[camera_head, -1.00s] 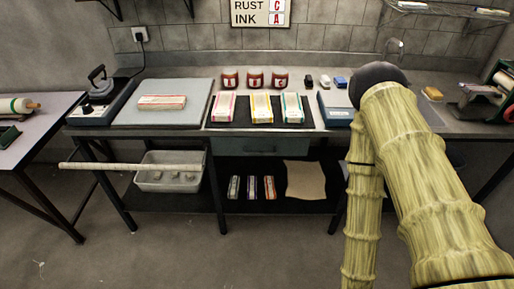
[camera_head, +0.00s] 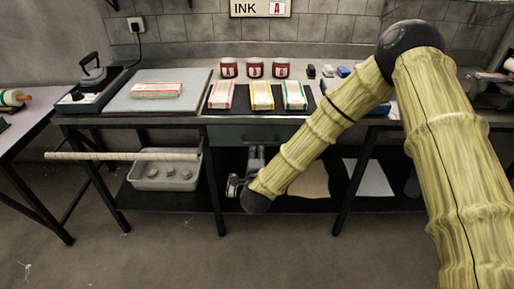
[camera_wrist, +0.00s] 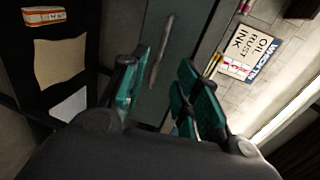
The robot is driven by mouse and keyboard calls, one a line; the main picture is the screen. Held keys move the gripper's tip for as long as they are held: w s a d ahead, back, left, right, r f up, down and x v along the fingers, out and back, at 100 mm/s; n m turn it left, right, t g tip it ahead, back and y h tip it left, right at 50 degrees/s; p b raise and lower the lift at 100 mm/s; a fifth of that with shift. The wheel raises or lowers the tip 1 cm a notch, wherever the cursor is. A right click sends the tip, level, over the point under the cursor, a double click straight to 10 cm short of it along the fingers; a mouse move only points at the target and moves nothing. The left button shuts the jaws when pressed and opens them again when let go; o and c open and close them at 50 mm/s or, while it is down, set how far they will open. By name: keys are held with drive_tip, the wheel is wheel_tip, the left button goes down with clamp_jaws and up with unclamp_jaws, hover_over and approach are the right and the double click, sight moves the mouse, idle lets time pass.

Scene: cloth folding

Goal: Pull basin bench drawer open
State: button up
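The basin bench drawer (camera_head: 240,133) is a dark grey-green front below the bench top, and it looks closed. In the wrist view, the drawer front (camera_wrist: 188,30) carries a slim metal bar handle (camera_wrist: 160,52). My gripper (camera_head: 256,152) is in front of and just below the drawer, fingers pointing toward it. The wrist view shows my gripper (camera_wrist: 158,85) open, with green-padded fingers apart and nothing held. The handle shows beyond the gap between the fingers; contact is not visible. My arm hides part of the bench's right side.
The bench top (camera_head: 300,117) holds folded cloths (camera_head: 262,96), red jars (camera_head: 255,68) and a grey board (camera_head: 150,104). The lower shelf has a grey tub (camera_head: 165,176) and cloth sheets (camera_head: 368,178). A pale rod (camera_head: 120,156) sticks out on the left.

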sight(257, 142)
drive_tip(key=p+x, duration=0.1)
drive_tip(key=x, duration=0.9)
drive_tip(key=shift+w, duration=0.4)
clamp_jaws()
